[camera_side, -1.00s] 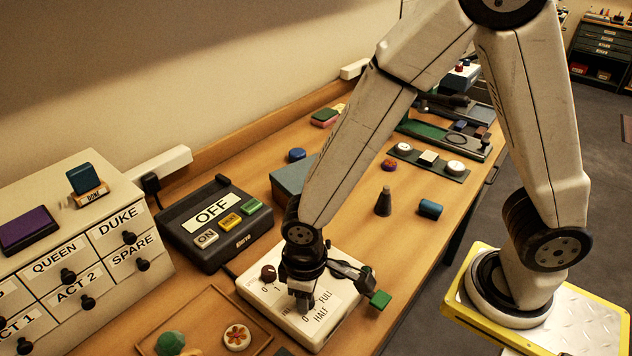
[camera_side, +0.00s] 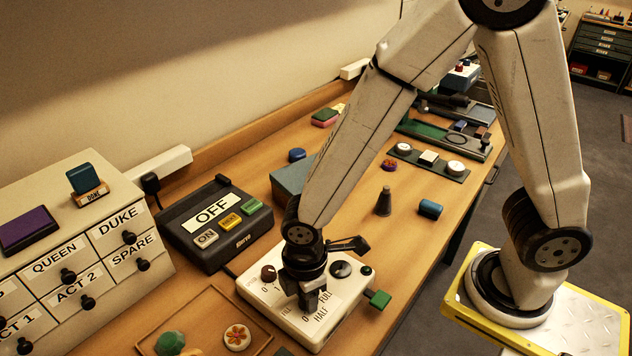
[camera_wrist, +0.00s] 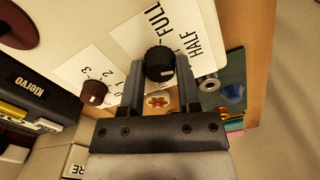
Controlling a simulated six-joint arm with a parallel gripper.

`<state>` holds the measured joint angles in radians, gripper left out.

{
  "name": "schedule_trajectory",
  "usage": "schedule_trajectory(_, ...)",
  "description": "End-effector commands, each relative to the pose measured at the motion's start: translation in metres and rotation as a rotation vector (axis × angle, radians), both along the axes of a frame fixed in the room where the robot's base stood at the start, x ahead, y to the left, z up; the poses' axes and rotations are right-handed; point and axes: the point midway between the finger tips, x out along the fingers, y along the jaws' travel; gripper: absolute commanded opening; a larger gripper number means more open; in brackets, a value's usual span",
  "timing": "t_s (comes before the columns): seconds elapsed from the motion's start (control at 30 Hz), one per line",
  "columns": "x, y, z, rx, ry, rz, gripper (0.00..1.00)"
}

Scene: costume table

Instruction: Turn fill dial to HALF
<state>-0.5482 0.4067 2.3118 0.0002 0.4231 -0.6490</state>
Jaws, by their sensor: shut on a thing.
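The fill dial (camera_wrist: 159,62) is a round black knob on a white control panel (camera_side: 345,290), with FULL and HALF printed beside it. My gripper (camera_wrist: 159,70) has one finger on each side of the dial and is shut on it. A small white mark shows on the dial's lower right side, roughly toward the HALF side, but I cannot tell its exact setting. In the side view my gripper (camera_side: 309,299) reaches down onto the panel and hides the dial. The HALF label (camera_side: 321,313) shows just beside the fingers.
A black box (camera_side: 215,225) reading OFF stands behind. A wooden tray (camera_side: 205,298) holds a green piece and a flower-marked disc.

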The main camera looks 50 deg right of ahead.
Motion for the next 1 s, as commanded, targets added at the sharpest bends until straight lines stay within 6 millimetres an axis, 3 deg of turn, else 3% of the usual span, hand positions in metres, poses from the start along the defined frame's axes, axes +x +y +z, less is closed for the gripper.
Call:
schedule_trajectory(0.4, -0.0001, -0.0004, 0.0003, -0.001, 0.0, 0.22, 0.0)
schedule_trajectory(0.9, -0.0001, -0.0004, 0.0002, -0.001, 0.0, 0.244, 0.0)
schedule_trajectory(0.93, -0.0001, -0.0004, 0.0002, -0.001, 0.0, 0.244, 0.48)
schedule_trajectory(1.0, -0.0001, -0.0004, 0.0002, -0.001, 0.0, 0.244, 0.7)
